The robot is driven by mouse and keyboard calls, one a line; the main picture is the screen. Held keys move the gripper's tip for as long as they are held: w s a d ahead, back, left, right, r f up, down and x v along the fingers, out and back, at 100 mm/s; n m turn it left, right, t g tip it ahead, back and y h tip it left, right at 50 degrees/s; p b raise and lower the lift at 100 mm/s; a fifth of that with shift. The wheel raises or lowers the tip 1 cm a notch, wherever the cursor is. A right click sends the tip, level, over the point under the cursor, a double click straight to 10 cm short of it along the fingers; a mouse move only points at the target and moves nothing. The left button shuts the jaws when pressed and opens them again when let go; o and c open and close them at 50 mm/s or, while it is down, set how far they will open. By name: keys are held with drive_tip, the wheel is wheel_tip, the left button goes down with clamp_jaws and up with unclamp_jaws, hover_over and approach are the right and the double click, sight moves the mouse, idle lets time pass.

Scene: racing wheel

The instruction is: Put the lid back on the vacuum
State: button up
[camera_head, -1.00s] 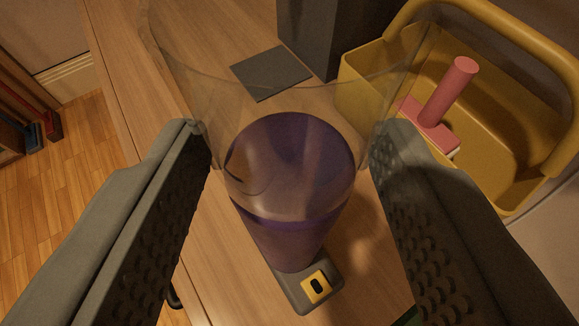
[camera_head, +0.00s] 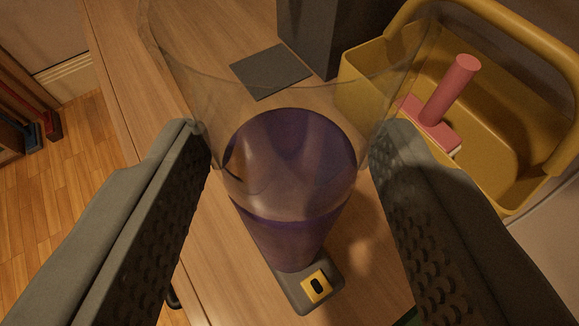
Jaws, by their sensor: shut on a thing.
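The vacuum (camera_head: 285,240) stands on the wooden surface, with a purple body and a grey part bearing a yellow button patch (camera_head: 317,286) at its lower end. The clear, see-through lid (camera_head: 205,110) is between the fingers of my gripper (camera_head: 290,150), which is shut on it. The lid overlaps the upper part of the vacuum in the picture. Its lower edge is faint, so I cannot tell whether it touches the vacuum.
A yellow caddy (camera_head: 500,110) with a pink-handled tool (camera_head: 447,95) stands at the right. A dark grey block (camera_head: 325,35) and a flat dark square (camera_head: 270,71) are behind. The wooden surface (camera_head: 150,110) is clear at the left, ending above a wooden floor.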

idle(0.3)
drive_tip(key=o, duration=1.6)
drive_tip(key=shift+r, duration=0.15)
drive_tip(key=shift+r, duration=3.35)
clamp_jaws()
